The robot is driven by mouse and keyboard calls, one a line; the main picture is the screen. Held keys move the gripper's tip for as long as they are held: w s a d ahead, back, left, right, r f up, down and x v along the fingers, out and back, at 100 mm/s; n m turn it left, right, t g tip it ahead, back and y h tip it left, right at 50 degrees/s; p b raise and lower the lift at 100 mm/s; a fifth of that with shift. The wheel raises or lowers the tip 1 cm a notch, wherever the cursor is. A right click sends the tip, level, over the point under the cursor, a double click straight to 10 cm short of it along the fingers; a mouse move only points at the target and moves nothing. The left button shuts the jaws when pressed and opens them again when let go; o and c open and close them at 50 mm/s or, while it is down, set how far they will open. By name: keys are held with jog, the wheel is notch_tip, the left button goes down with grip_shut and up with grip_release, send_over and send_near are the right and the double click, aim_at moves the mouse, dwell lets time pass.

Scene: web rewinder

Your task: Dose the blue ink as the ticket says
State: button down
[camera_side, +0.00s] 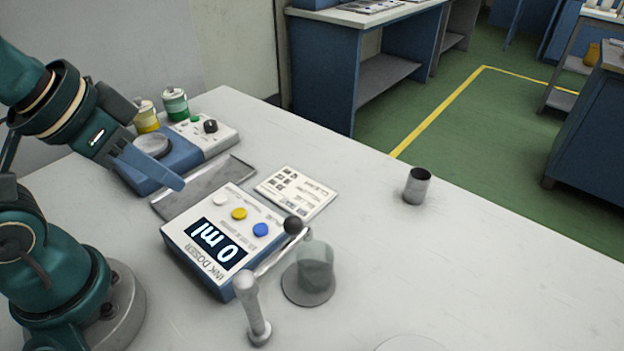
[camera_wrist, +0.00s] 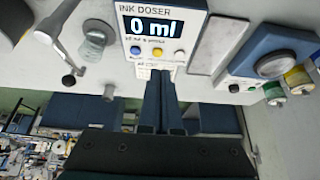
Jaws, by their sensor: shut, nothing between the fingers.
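The ink doser (camera_side: 178,240) is a blue and white box whose display (camera_side: 216,243) reads "0 ml". On its top are a white button (camera_side: 220,200), a yellow button (camera_side: 239,214) and a blue button (camera_side: 261,230); the blue button also shows in the wrist view (camera_wrist: 135,50). The white ticket (camera_side: 296,192) lies flat behind the doser, its print too small to read. A translucent cup (camera_side: 316,262) stands on a round base beside the doser. My gripper (camera_side: 178,184) is shut and empty, in the air left of the buttons in the side view.
A lever with a black knob (camera_side: 293,225) sticks out at the doser's right. A metal tray (camera_side: 170,205), a blue device with a round plate (camera_side: 152,146) and ink jars (camera_side: 175,105) lie behind. A metal cup (camera_side: 417,186) stands right, with clear table around it.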

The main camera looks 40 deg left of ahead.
jog(key=m+t+y, duration=0.2)
jog(key=m+t, duration=0.1)
jog(key=m, duration=2.2)
send_over(261, 229)
jog(key=s, duration=0.1)
jog(key=shift+d+f, duration=0.2)
jog(key=shift+f, duration=4.4)
jog(key=shift+f, duration=0.15)
